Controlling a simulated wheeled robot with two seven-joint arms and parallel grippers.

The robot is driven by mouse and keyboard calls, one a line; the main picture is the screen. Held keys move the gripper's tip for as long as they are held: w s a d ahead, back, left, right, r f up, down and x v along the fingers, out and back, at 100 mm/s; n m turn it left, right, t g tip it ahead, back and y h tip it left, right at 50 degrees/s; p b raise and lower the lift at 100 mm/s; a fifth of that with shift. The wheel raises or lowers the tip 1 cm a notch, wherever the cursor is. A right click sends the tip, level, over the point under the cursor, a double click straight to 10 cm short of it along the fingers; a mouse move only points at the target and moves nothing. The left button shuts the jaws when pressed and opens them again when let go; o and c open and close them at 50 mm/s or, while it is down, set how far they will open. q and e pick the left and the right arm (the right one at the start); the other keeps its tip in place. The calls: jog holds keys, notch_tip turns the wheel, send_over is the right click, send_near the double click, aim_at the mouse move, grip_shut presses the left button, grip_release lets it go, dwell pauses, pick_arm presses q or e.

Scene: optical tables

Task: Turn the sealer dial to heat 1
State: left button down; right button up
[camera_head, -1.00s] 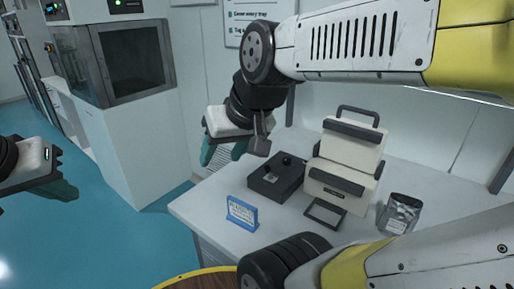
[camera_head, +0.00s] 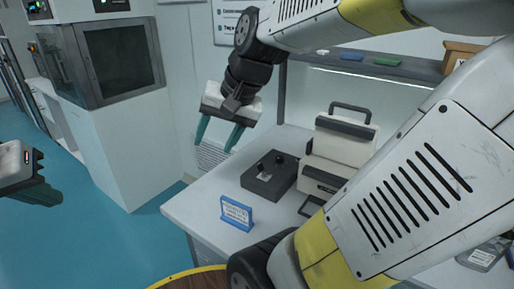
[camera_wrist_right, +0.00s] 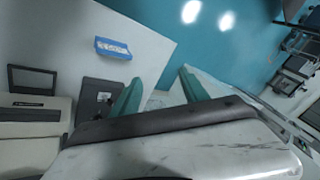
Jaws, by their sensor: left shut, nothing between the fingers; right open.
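The sealer (camera_head: 340,150) is a cream and dark grey machine with a top handle, standing on the white table. Beside it on its left lies a dark control box (camera_head: 262,188) with two black knobs (camera_head: 271,160); I cannot read any dial marks. In the right wrist view the box (camera_wrist_right: 92,92) is partly hidden by a finger. My right gripper (camera_head: 217,147) is open and empty, with its teal fingers pointing down, above and to the left of the box. My left gripper (camera_head: 50,196) is shut and empty at the left edge, away from the table.
A blue sign (camera_head: 237,213) stands at the table's front edge. A pouch (camera_head: 484,254) lies at the right. My arm hides much of the table's right side. A shelf (camera_head: 400,68) runs behind, and a cabinet machine (camera_head: 122,60) stands at the back left.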

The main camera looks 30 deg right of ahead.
jog(key=w+d+f+m+g, duration=0.1)
jog(key=w+d+f+m, duration=0.1)
jog(key=w+d+m, duration=0.35)
jog(key=m+g+h, duration=0.3)
jog(key=m+g, duration=0.1)
jog(key=m, duration=1.4)
send_over(279, 157)
notch_tip(279, 157, down, 12)
jog(key=shift+r, duration=0.15)
jog(key=shift+d+f+m, duration=0.1)
jog(key=shift+f+m, duration=0.15)
jog(key=shift+f, duration=0.3)
notch_tip(279, 157, down, 7)
jog(key=shift+r, duration=0.1)
grip_shut()
